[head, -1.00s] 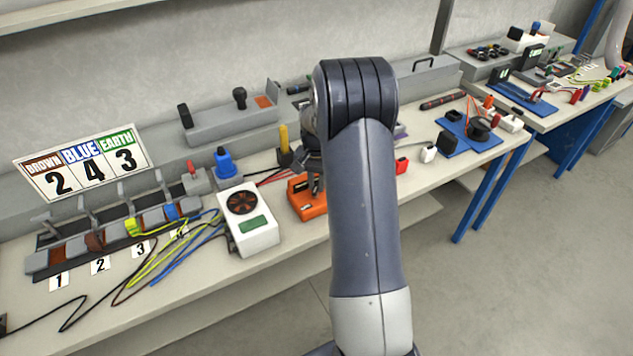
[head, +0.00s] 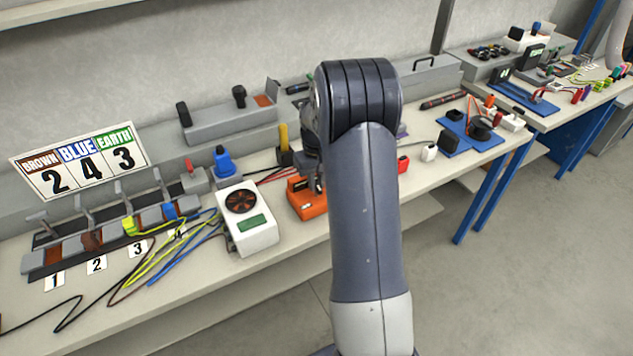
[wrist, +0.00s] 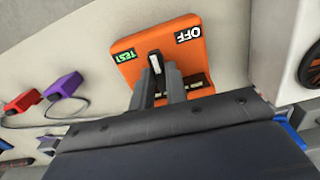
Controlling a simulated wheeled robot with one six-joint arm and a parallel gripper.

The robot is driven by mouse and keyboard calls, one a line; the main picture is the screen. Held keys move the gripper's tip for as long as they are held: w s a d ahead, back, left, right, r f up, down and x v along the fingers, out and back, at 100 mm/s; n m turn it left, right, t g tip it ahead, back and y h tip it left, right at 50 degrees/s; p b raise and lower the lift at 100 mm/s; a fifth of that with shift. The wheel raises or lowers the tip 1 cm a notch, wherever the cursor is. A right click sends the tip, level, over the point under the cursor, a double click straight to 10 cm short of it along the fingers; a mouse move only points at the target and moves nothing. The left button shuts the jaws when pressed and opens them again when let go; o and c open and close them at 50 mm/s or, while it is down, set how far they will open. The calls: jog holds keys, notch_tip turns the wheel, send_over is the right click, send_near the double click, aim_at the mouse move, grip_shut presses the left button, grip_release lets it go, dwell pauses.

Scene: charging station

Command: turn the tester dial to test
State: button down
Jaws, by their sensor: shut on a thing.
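The orange tester (head: 304,203) stands on the bench, partly behind my arm in the head view. In the wrist view the tester (wrist: 142,40) shows a black OFF label (wrist: 188,34) and a green TEST label (wrist: 124,56). My gripper (wrist: 166,76) is over the tester, its two fingers shut on the black dial (wrist: 156,66). The dial's white-marked end shows between the two labels. The rest of the dial is hidden by the fingers. In the head view my gripper (head: 318,178) is mostly hidden behind my arm.
A white box with a round fan grille (head: 248,222) stands left of the tester. Coloured wires (head: 180,255) spread left of that. A yellow-handled item (head: 284,142) stands behind. Red (head: 402,165) and white blocks sit to the right.

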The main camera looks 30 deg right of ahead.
aim_at(317, 185)
jog(key=n, duration=0.4)
jog(key=shift+n, duration=0.3)
jog(key=n, duration=0.4)
jog(key=shift+n+b, duration=0.3)
jog(key=shift+b, duration=0.05)
jog(key=c, duration=1.4)
grip_release()
notch_tip(317, 185, up, 11)
jog(key=shift+b, duration=0.3)
jog(key=shift+f, duration=0.2)
